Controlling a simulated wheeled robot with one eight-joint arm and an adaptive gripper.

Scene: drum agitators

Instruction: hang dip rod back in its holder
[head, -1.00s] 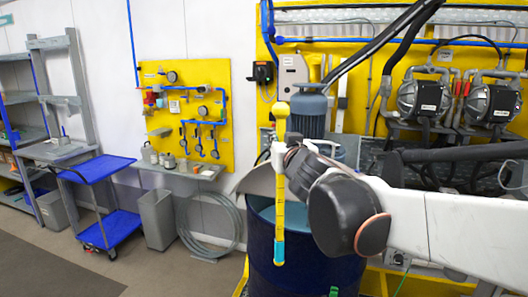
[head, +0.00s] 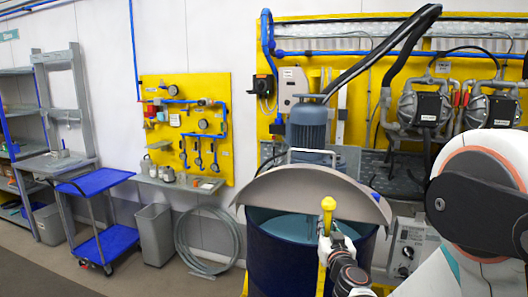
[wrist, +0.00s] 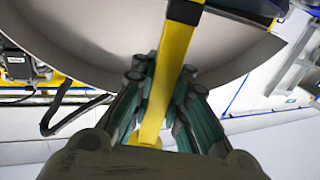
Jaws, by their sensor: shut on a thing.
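The dip rod (head: 328,205) is yellow with a round knob on top. It stands about upright in front of the dark blue drum (head: 275,262); its lower end is out of the head view. My gripper (head: 333,243) is shut on the rod just below the knob. In the wrist view the yellow rod (wrist: 172,75) runs between the fingers of my gripper (wrist: 163,95), with a dark band near the top edge. I cannot make out the rod's holder for certain in either view.
The drum's grey lid (head: 300,188) is partly raised, with teal liquid (head: 290,226) below it. A blue motor (head: 308,128) stands behind. Pumps hang on the yellow wall panel at right.

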